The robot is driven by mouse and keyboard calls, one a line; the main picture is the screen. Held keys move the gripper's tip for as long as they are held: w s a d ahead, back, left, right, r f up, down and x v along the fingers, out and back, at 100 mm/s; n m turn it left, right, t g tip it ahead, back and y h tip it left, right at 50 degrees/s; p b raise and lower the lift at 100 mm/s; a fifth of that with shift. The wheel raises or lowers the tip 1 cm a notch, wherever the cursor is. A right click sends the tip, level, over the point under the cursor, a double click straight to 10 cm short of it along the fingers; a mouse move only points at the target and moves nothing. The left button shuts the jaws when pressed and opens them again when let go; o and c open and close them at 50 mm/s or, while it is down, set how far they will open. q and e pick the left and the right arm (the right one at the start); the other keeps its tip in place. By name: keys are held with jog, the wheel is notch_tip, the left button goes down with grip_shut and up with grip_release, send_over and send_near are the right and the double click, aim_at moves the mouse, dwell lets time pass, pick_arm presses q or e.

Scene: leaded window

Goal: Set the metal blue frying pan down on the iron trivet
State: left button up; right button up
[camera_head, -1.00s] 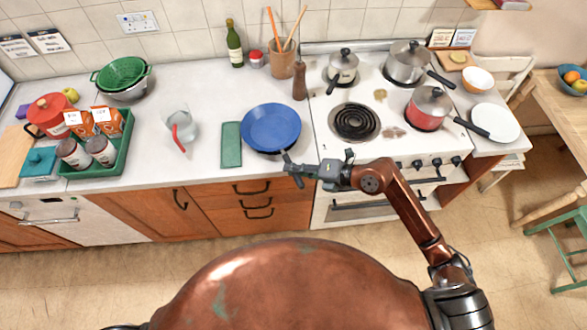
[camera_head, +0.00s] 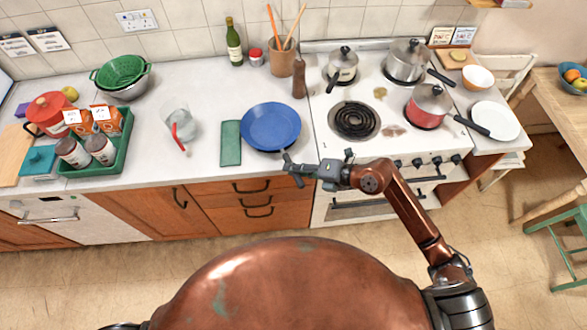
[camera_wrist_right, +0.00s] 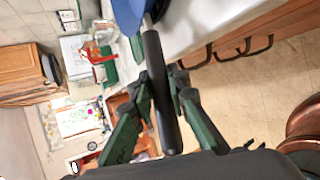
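The blue frying pan (camera_head: 270,127) is upright at the counter's front, left of the stove. Its dark handle points toward me, past the counter edge. My right gripper (camera_head: 293,168) is shut on this handle; in the right wrist view the black handle (camera_wrist_right: 158,90) runs between the two fingers, with the blue pan (camera_wrist_right: 128,14) beyond. I cannot make out the iron trivet. A dark sliver shows under the pan's near rim, and I cannot tell whether it is shadow or trivet, or whether the pan is resting. My left gripper is out of view.
A green board (camera_head: 231,143) lies close left of the pan, with a clear jug (camera_head: 180,125) beyond. The stove (camera_head: 385,150) stands to the right, with a bare coil burner (camera_head: 355,120), saucepans and a red pan (camera_head: 428,106). A pepper mill (camera_head: 299,78) stands behind.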

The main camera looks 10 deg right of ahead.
jog(key=o, duration=0.5)
jog(key=shift+o, duration=0.2)
jog(key=shift+f, duration=0.2)
jog(key=v, duration=1.2)
jog(key=shift+r, duration=0.2)
jog(key=shift+a+r, duration=0.1)
